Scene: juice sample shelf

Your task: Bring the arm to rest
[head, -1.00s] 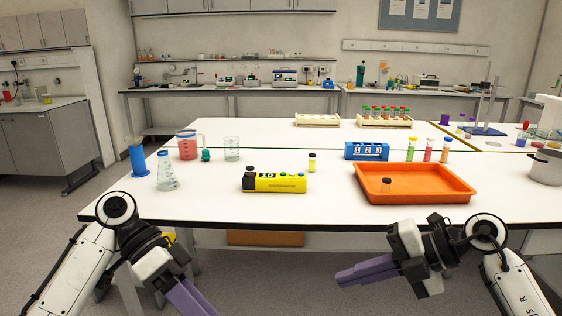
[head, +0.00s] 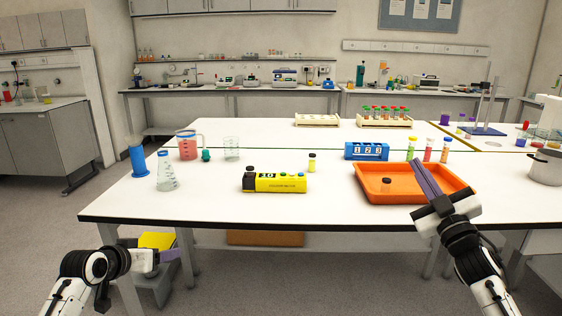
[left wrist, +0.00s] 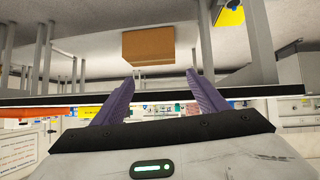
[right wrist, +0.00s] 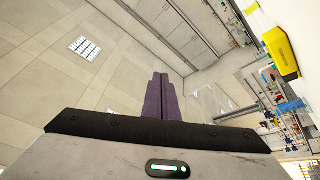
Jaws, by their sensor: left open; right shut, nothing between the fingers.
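My left gripper (head: 170,256) is low in front of the table's left part, below the tabletop. In the left wrist view its purple fingers (left wrist: 158,95) stand apart with nothing between them. My right gripper (head: 424,178) points up and forward in front of the orange tray's right part in the head view. In the right wrist view its purple fingers (right wrist: 161,95) are together and empty, with the ceiling behind them.
The white table (head: 230,207) holds an orange tray (head: 375,196) with a small dark-capped vial (head: 386,184) in it. The front middle is clear.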

